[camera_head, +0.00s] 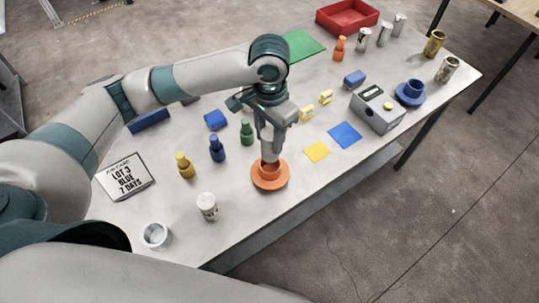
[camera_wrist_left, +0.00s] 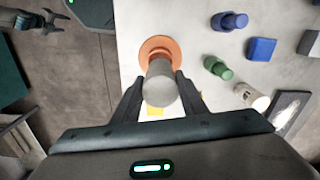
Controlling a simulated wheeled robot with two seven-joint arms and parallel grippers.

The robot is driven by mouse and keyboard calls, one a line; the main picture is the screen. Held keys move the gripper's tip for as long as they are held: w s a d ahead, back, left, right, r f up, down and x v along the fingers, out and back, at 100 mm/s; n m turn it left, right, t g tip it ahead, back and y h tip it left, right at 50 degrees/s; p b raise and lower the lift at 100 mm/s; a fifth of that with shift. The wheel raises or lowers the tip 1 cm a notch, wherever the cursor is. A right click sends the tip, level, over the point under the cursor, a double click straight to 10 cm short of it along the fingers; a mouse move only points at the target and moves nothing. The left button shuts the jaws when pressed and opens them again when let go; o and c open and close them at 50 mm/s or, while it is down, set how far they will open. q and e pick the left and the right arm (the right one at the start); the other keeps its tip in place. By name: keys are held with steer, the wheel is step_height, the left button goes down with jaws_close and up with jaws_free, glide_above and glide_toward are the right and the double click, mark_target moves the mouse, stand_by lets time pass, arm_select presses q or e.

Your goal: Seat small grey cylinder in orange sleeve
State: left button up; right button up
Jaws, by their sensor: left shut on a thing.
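My left gripper (camera_head: 268,140) points down over the orange sleeve and is shut on the small grey cylinder (camera_head: 268,153). The cylinder also shows between the fingers in the left wrist view (camera_wrist_left: 161,82). The orange sleeve (camera_head: 270,178) stands on a wide round orange base near the table's front edge. The cylinder's lower end is at the sleeve's mouth; I cannot tell whether it is inside. In the left wrist view, the cylinder covers part of the orange base (camera_wrist_left: 158,43). What seems to be my right gripper (camera_wrist_left: 54,18) is at the upper left, too small to read.
Green (camera_head: 246,132), blue (camera_head: 217,149) and yellow (camera_head: 185,166) bottle-like pieces stand left of the sleeve. A white printed cylinder (camera_head: 208,207) and a white cup (camera_head: 155,235) are nearer. Flat yellow (camera_head: 317,151) and blue (camera_head: 345,135) squares lie to the right.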

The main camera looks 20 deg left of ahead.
mark_target(269, 156)
arm_select(q)
step_height(269, 156, down, 3)
steer(key=shift+r, duration=0.15)
steer(key=shift+f, duration=0.45)
arm_select(e)
steer(key=shift+s, duration=0.4)
steer(key=shift+w, duration=0.1)
arm_select(q)
steer(key=shift+f, duration=0.3)
step_height(269, 156, down, 3)
steer(key=shift+f+b, duration=0.2)
steer(key=shift+b, duration=0.55)
steer(key=shift+f+b, duration=0.6)
steer(key=shift+b, duration=0.15)
arm_select(e)
steer(key=f, duration=0.3)
steer(key=shift+w+d, duration=0.1)
steer(key=shift+d, duration=0.1)
